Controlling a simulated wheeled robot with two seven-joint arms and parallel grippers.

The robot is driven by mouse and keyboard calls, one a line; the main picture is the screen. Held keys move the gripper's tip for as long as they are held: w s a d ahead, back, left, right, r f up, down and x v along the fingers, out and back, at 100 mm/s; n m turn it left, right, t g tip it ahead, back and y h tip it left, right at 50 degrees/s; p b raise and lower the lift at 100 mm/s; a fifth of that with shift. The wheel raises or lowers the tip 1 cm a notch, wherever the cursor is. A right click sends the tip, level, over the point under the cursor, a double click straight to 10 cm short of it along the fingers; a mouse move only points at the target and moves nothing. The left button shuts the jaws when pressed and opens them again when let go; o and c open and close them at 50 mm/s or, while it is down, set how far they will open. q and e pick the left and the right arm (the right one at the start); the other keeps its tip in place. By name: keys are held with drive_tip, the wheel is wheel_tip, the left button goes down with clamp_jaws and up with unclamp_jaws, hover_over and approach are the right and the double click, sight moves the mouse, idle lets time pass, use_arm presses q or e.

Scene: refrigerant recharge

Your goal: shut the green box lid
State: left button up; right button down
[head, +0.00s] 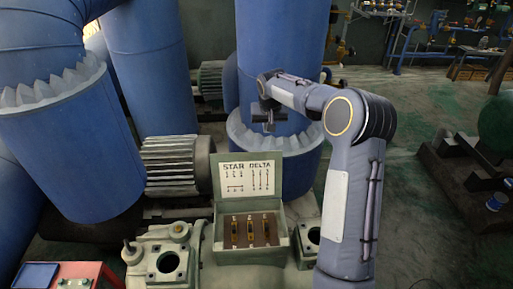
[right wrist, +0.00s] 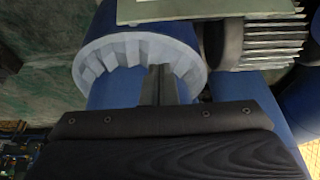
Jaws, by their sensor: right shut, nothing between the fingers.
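The green box (head: 278,232) stands open in the middle of the head view. Its lid (head: 249,175) is raised upright at the back, and its inner face reads "STAR DELTA" with small diagrams. Inside the box are three brass-coloured strips on a brown panel. My right gripper (head: 263,122) is above the lid's top edge in the head view, apart from it in the picture. Its fingers (right wrist: 159,85) are shut and empty in the right wrist view. A flat grey-green panel (right wrist: 180,10) at the top of that view appears to be the lid. My left gripper is not in view.
Large blue pipes (head: 155,65) stand at the left and behind the box. A finned grey motor (head: 172,165) lies left of the lid. Open cast housings (head: 168,262) flank the box. A red tray (head: 85,272) is at lower left. Floor shows at right.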

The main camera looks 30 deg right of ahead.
wheel_tip(320, 180, down, 9)
drive_tip(key=p, duration=0.1)
drive_tip(key=shift+w, duration=0.3)
idle(0.4)
